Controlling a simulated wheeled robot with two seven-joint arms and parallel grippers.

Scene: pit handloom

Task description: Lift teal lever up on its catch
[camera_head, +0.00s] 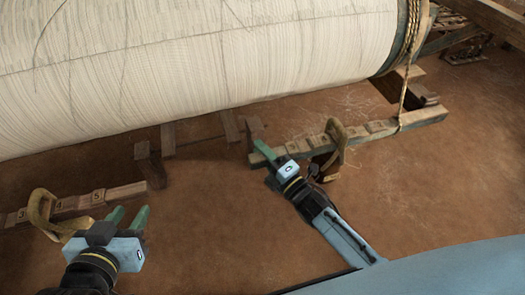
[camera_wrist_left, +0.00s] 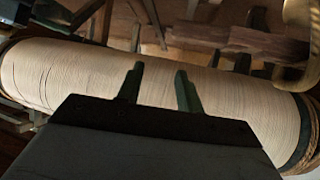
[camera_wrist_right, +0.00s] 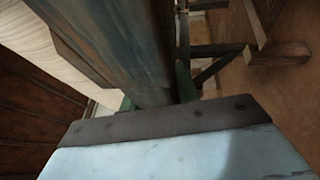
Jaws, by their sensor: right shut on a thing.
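A worn, teal-painted wooden bar (camera_wrist_right: 115,40) passes between the fingers of my right gripper in the right wrist view; I take it for the teal lever. In the head view, my right gripper (camera_head: 265,164) is shut on the near left end of a brown-topped wooden bar (camera_head: 412,117) with numbered blocks; teal paint is hard to make out there. A curved wooden hook (camera_head: 337,136) stands by this bar; I cannot tell whether it is the catch. My left gripper (camera_head: 128,217) is open and empty at lower left; its parted fingers show in the left wrist view (camera_wrist_left: 160,90).
A large roll of pale warp threads (camera_head: 200,60) fills the top. A rope (camera_head: 405,85) runs from its right end to the bar. A second numbered bar (camera_head: 125,193) and curved hook (camera_head: 40,212) are beside my left gripper. The brown floor between the arms is clear.

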